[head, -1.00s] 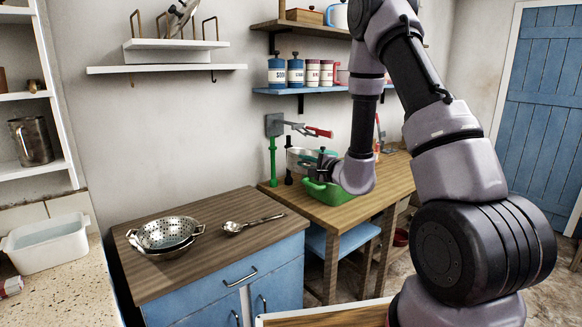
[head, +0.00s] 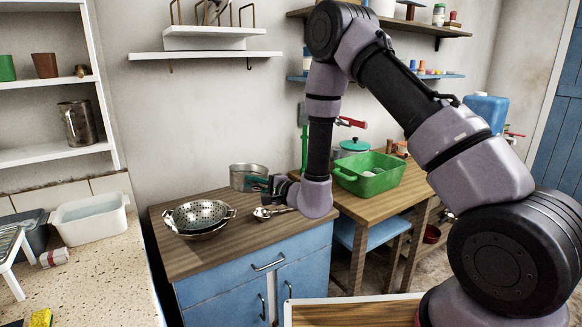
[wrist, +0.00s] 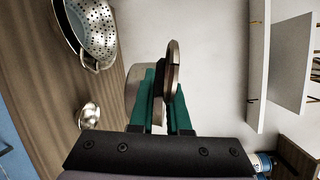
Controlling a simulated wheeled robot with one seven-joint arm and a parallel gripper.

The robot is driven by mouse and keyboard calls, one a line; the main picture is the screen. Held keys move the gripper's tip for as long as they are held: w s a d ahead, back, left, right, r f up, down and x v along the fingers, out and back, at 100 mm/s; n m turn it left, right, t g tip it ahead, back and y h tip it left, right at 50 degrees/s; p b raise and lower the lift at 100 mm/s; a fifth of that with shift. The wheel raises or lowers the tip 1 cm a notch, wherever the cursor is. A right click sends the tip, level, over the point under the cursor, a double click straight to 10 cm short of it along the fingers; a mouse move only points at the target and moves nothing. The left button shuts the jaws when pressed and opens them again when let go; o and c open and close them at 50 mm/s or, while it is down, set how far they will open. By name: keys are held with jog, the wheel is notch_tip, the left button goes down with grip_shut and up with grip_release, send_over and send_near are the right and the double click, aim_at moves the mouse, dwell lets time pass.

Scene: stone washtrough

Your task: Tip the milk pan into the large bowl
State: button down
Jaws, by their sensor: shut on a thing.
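The metal milk pan (head: 248,178) is upright in the air above the back of the wooden counter, in the head view. My gripper (head: 262,184) is shut on its handle, at the pan's right side. In the wrist view the green fingers (wrist: 162,98) close on the brown handle (wrist: 173,66), and part of the grey pan (wrist: 134,88) shows behind them. A perforated metal colander (head: 200,212) sits left of the pan, nested on a metal bowl (head: 203,236) whose rim shows under it. I cannot tell if this is the large bowl. The pan's inside is mostly hidden.
A metal ladle (head: 268,212) lies on the counter (head: 240,240) right of the colander. A green basin (head: 368,173) stands on the wooden table to the right. A white tub (head: 90,218) is at the left. A shelf (head: 207,55) hangs above; the counter front is clear.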

jog(key=s+a+f+n+g+y, duration=0.1)
jog(key=s+a+f+n+g, duration=0.1)
jog(key=s+a+f, duration=0.2)
jog(key=s+a+f+n+g+y, duration=0.1)
jog(key=s+a+f+n+g, duration=0.1)
jog(key=s+a, duration=0.9)
jog(key=shift+a+f+n, duration=0.6)
jog(key=shift+a+f, duration=0.45)
jog(key=shift+a, duration=0.15)
